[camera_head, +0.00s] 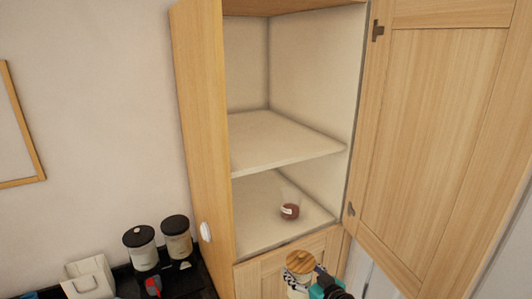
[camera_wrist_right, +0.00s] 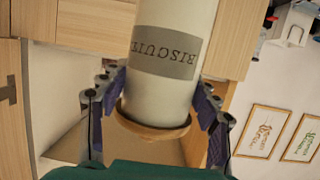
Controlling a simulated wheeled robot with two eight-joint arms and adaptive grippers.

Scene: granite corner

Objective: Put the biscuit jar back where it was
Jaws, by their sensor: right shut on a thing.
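The biscuit jar is a pale cylinder with a round wooden lid (camera_head: 299,262), at the lower middle of the head view, in front of the cupboard's lower door. In the right wrist view the jar (camera_wrist_right: 172,60) appears upside down, with a grey label reading BISCUITS. My right gripper (camera_wrist_right: 158,85) is shut on it, with a finger on each side near the lid end. The gripper (camera_head: 326,284) also shows at the jar's right in the head view. My left gripper is not in view.
The tall cupboard's upper door (camera_head: 440,110) stands open to the right. A glass with brown contents (camera_head: 290,211) stands on the lower shelf (camera_head: 262,225); the upper shelf (camera_head: 275,138) is empty. Two dark-lidded canisters (camera_head: 177,240) and a white box (camera_head: 90,280) stand on the counter at left.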

